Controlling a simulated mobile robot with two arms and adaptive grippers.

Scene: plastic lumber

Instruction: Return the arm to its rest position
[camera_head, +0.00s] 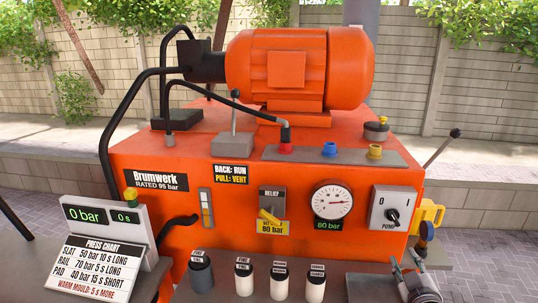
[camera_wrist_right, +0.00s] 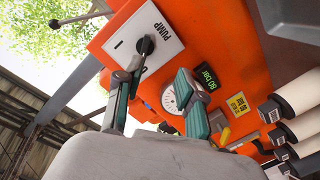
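My right gripper (camera_head: 409,258) is at the lower right of the head view, in front of the orange machine and below the pump switch (camera_head: 383,207). In the right wrist view the right gripper (camera_wrist_right: 160,70) has its two fingers spread apart with nothing between them. The pump switch also shows there (camera_wrist_right: 150,35), its black knob close to the left fingertip in the picture; I cannot tell whether they touch. My left gripper is not visible in either view.
The orange press unit (camera_head: 290,255) carries a motor (camera_head: 290,70), a gauge (camera_head: 332,202), a yellow relief lever (camera_head: 268,217) and hoses. Several white-and-dark cylinders (camera_head: 244,280) stand on the front ledge. A press chart (camera_head: 100,268) and a 0 bar display (camera_head: 100,216) are at left.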

